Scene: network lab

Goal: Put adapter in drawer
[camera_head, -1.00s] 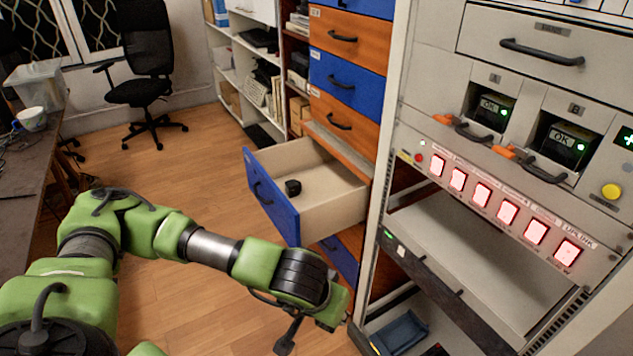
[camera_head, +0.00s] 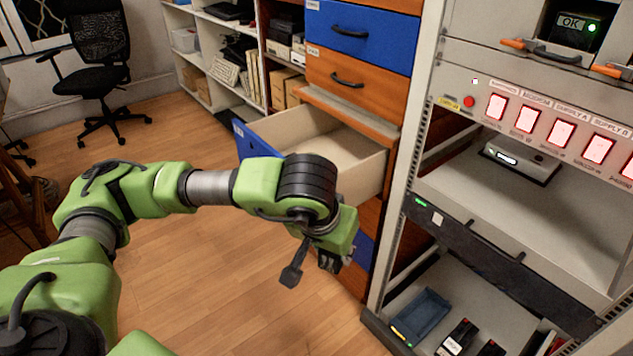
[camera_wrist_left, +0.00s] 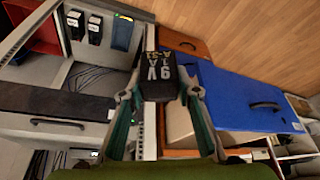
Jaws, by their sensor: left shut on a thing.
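My right gripper is not in view.
A metal rack (camera_head: 398,190) with lit red buttons stands close on the right. Its lower shelf holds a blue tray (camera_head: 420,315) and black devices (camera_head: 458,338). Closed orange and blue drawers (camera_head: 360,40) are above the open one. Wooden floor (camera_head: 215,285) is clear on the left.

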